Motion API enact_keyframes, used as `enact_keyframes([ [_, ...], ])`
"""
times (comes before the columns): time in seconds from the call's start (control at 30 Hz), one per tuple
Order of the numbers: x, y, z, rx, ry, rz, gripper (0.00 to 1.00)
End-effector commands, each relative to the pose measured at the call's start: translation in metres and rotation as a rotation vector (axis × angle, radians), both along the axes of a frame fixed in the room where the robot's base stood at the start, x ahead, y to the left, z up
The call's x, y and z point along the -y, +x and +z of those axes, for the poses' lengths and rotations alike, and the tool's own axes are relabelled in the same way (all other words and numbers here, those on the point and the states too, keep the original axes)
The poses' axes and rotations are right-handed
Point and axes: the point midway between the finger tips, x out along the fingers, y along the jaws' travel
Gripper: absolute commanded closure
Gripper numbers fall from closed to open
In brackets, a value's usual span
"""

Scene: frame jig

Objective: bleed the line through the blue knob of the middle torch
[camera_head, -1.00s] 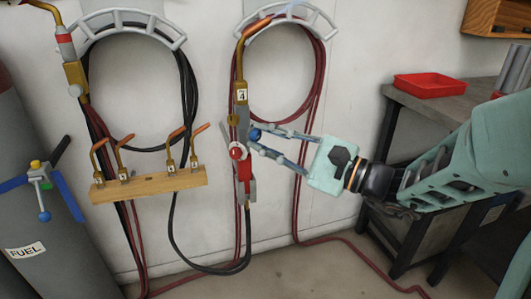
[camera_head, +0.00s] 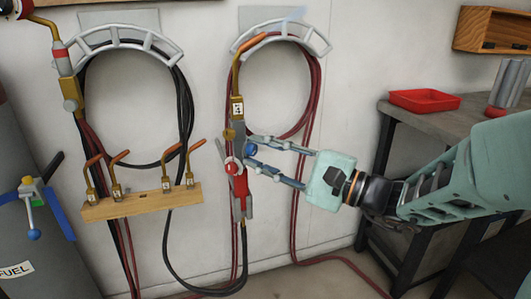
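The middle torch (camera_head: 237,126) hangs upright against the wall, with a copper tip on top and a tag "4" on its brass body. Its blue knob (camera_head: 251,150) sticks out on the right side. A round red knob (camera_head: 232,166) and a red lever body are just below. My gripper (camera_head: 250,152) comes in from the right, with one finger above the blue knob and one below it. The fingers stand apart, and the knob shows between them. Whether a finger still touches the knob is too small to tell.
Another torch (camera_head: 68,85) hangs at left beside coiled black hose. A wooden rack (camera_head: 145,201) with several numbered tips is on the wall. A fuel cylinder (camera_head: 30,160) stands at far left. A workbench with a red tray (camera_head: 425,101) is at right, behind my arm.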

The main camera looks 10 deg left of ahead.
Motion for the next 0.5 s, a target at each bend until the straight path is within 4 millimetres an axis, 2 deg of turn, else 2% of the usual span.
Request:
enact_keyframes([
  [0.33,0.001,0.0,0.0,-0.001,0.0,0.0,0.64],
  [0.5,0.016,-0.003,-0.002,-0.001,0.001,-0.004,0.64],
])
